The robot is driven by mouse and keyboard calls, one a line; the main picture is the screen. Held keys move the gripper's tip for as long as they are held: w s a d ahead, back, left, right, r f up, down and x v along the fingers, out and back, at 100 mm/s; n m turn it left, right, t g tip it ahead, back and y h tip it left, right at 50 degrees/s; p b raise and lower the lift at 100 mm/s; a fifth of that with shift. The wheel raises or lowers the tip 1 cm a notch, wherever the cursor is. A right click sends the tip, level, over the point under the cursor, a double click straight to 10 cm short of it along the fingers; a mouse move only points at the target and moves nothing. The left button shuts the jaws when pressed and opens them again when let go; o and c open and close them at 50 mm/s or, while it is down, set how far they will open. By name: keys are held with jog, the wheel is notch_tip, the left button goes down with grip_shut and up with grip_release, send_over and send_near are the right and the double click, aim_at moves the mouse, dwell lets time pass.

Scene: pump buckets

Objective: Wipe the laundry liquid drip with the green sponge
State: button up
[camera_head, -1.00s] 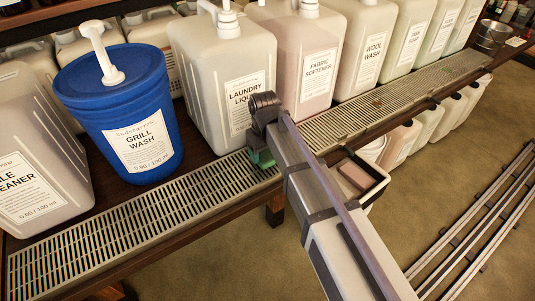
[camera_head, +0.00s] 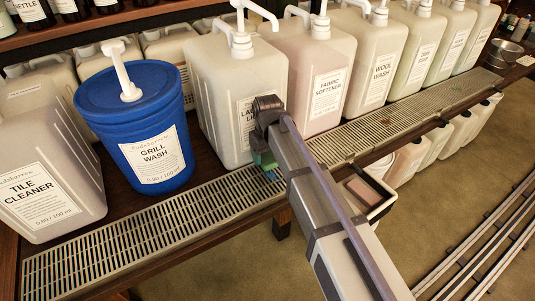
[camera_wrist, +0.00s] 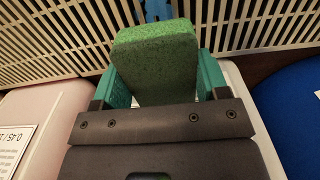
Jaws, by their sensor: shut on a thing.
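My gripper (camera_wrist: 158,76) has teal fingers shut on the green sponge (camera_wrist: 154,58), a speckled block filling the space between them in the wrist view. In the head view my gripper (camera_head: 264,162) is low over the slatted drip tray, in front of the laundry liquid container (camera_head: 218,100), and partly covers its label. The sponge is hard to make out there. A blue drip (camera_wrist: 156,9) lies on the slats just past the sponge's far end in the wrist view. It also shows as a small blue patch (camera_head: 270,176) beside my gripper. Contact between sponge and tray cannot be told.
The drip tray (camera_head: 130,238) runs along the shelf front. The blue grill wash bucket (camera_head: 135,120) stands left of the laundry liquid, the fabric softener container (camera_head: 310,75) right. A bin (camera_head: 370,190) hangs below the shelf edge, near my arm. Floor rails lie at lower right.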

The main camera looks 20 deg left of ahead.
aim_at(267, 153)
jog(key=shift+r+p, duration=1)
jog(key=shift+r, duration=0.6)
notch_tip(267, 153, up, 3)
jog(key=p, duration=0.3)
jog(key=shift+r, duration=0.15)
jog(key=shift+f, duration=0.2)
